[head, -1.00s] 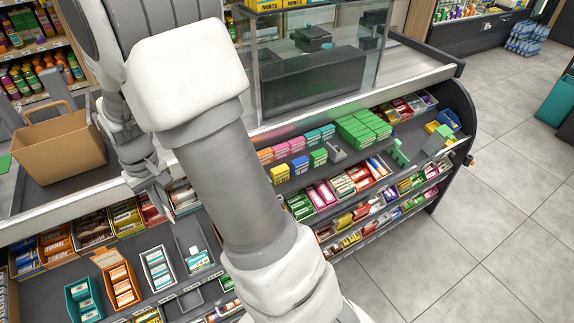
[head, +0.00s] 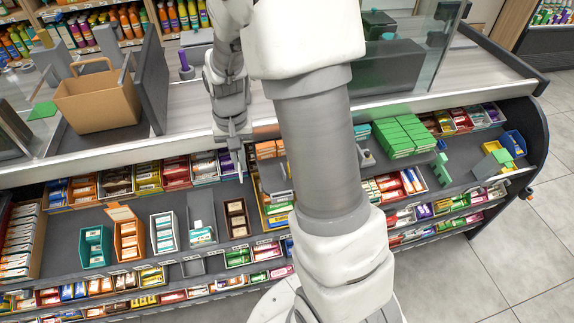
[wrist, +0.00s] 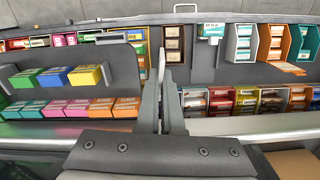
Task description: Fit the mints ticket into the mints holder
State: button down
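My gripper (head: 236,145) points down over the front of the candy shelves. In the wrist view its two dark fingers (wrist: 163,85) are close together. A thin upright strip shows between the tips, and I cannot tell whether it is held. A small white-and-teal piece (head: 202,237) sits at the front of a grey upright channel on the shelf, left of and below my gripper. It also shows in the wrist view (wrist: 212,31), apart from my fingers. Its lettering is too small to read, so I cannot tell whether it is the mints ticket. I cannot make out the mints holder for certain.
Teal (head: 96,247), orange (head: 128,240) and white (head: 164,233) candy boxes stand left of the channel. A brown box (head: 237,218) stands to its right. Stacked green packs (head: 403,135) lie further right. A tan basket (head: 97,98) sits on the counter above.

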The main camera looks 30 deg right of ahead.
jog(key=s+d+f+m, duration=0.2)
jog(key=s+d+m, duration=0.3)
jog(key=m, duration=1.1)
jog(key=d, duration=0.3)
jog(key=shift+s+d, duration=0.3)
jog(key=shift+s, duration=0.1)
jog(key=shift+p, duration=0.3)
jog(key=shift+f+b, duration=1.9)
jog(key=shift+f, duration=0.65)
jog(key=shift+f+b, duration=0.75)
jog(key=shift+f, duration=0.6)
jog(key=c, duration=1.3)
grip_release()
jog(key=shift+o, duration=0.2)
